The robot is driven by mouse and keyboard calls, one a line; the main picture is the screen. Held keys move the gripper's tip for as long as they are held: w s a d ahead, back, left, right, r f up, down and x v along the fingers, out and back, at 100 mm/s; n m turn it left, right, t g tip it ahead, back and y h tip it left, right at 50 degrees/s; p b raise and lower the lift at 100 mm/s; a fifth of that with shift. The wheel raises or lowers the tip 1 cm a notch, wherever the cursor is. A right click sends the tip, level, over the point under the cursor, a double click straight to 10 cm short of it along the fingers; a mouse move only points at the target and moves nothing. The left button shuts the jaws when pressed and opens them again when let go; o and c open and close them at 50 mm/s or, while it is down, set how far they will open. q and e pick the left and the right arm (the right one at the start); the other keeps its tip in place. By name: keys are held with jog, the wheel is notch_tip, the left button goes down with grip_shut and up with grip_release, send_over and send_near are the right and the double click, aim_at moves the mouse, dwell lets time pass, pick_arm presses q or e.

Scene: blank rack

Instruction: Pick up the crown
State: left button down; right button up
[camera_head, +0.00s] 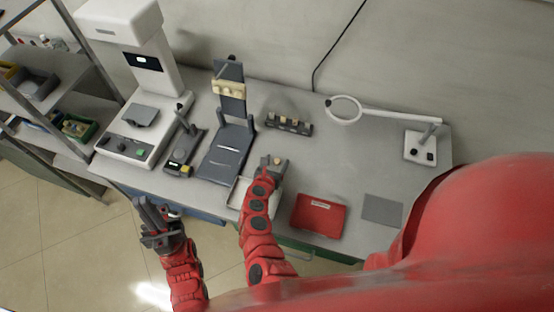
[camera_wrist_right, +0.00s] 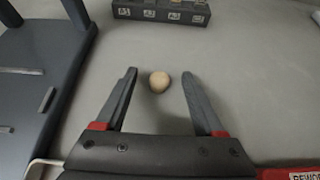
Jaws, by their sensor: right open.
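A small, rounded beige piece, which looks like the crown (camera_wrist_right: 159,81), lies on the grey bench top in the right wrist view. It sits between the tips of my right gripper's (camera_wrist_right: 158,82) spread fingers, with a gap on both sides, closer to the left finger. In the head view my right gripper (camera_head: 275,162) is low over the bench, with the beige crown (camera_head: 277,159) at its fingertips. My left gripper (camera_head: 152,218) hangs in front of the bench's front edge, away from the crown; its finger opening is unclear.
A dark labelled rack (camera_head: 288,124) with beige pieces stands behind the crown. A red tray (camera_head: 318,215), a grey pad (camera_head: 382,210) and a ring lamp (camera_head: 344,109) are right.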

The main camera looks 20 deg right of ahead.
jog(key=shift+c, duration=0.3)
grip_shut()
jog(key=shift+r, duration=0.15)
